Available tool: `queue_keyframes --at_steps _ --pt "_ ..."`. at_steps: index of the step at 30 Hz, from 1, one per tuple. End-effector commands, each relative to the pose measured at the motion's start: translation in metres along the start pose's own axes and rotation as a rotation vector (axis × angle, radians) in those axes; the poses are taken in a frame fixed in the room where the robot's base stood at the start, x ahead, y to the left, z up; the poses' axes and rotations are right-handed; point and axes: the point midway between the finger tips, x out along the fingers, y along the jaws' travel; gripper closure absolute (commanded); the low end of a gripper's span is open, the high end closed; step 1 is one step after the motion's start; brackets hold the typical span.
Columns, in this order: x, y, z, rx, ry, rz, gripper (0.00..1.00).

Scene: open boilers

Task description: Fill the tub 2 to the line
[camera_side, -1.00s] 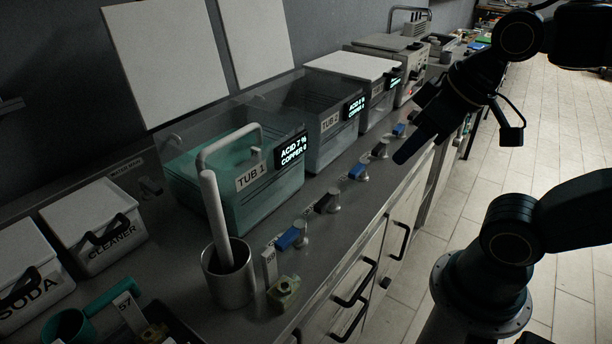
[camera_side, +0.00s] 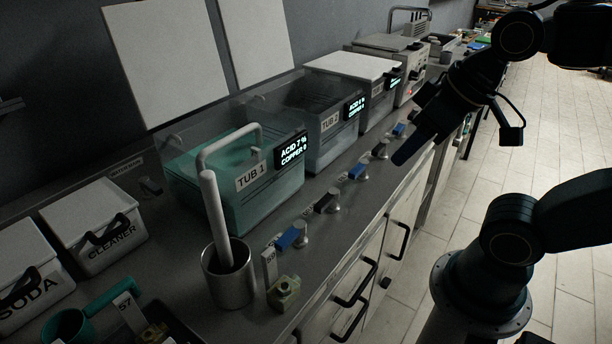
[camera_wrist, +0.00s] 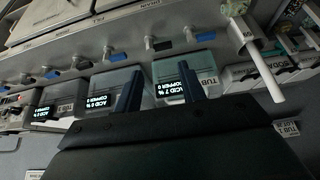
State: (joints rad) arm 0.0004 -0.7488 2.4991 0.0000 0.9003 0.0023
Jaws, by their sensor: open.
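Tub 2 (camera_side: 322,143) is a clear open tub behind Tub 1 (camera_side: 262,205) in the side view. Tub 1 holds teal liquid; Tub 2 looks dark and clear, and I cannot make out its liquid level or line. Tub 2 also shows in the wrist view (camera_wrist: 117,80), partly behind a finger. Blue-handled valves (camera_side: 357,171) and black-handled valves (camera_side: 326,201) stand along the counter front. My gripper (camera_side: 405,155) is open and empty, right of the valves in the side view. Its two fingers (camera_wrist: 159,70) show apart in the wrist view.
A metal cup (camera_side: 229,280) with a white rod stands in front of Tub 1. Cleaner (camera_side: 105,240) and soda (camera_side: 30,285) boxes are at the left. A lidded white-topped tub (camera_side: 350,65) is beyond Tub 2. Drawer handles (camera_side: 355,287) stick out from the counter front.

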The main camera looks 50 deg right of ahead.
Motion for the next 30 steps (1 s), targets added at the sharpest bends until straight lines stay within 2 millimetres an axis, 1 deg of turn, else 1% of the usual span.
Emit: queue_keyframes --at_steps 4,7,14,18,23,30 --pt "0.001 0.002 -0.005 0.038 -0.013 0.006 0.6" --pt "0.002 0.005 -0.011 0.099 -0.034 0.014 0.6" --pt "0.011 0.021 -0.038 0.35 -0.112 0.056 0.6" --pt "0.02 0.035 -0.058 0.542 -0.163 0.094 0.6" --pt "0.034 0.054 -0.077 0.759 -0.221 0.144 0.6" --pt "0.061 0.088 -0.101 1.085 -0.298 0.233 0.6"
